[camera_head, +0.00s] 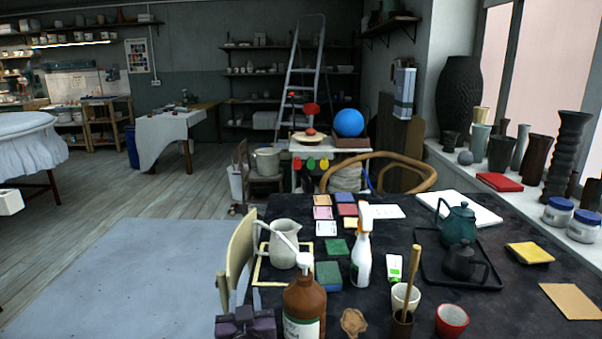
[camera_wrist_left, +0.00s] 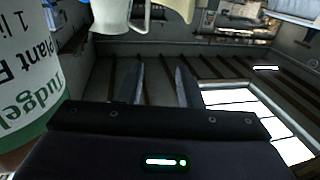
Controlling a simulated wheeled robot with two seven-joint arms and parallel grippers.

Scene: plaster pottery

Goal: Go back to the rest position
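My left gripper (camera_head: 249,293) is at the lower middle of the head view, at the table's near left edge, fingers pointing up. It is beside the brown pump bottle (camera_head: 304,302) and in front of the cream pitcher (camera_head: 284,243). In the left wrist view the two fingers of the gripper (camera_wrist_left: 158,84) stand apart with nothing between them. The labelled bottle (camera_wrist_left: 28,75) fills the left side there, and the pitcher (camera_wrist_left: 112,14) shows at the top. My right gripper is not in view.
The dark table (camera_head: 395,232) carries a spray bottle (camera_head: 362,258), a teal teapot (camera_head: 457,224), a black teapot (camera_head: 463,262), a red cup (camera_head: 451,320) and coloured tiles. A wooden chair back (camera_head: 240,250) stands close behind my left gripper. Open floor (camera_head: 130,270) lies to the left.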

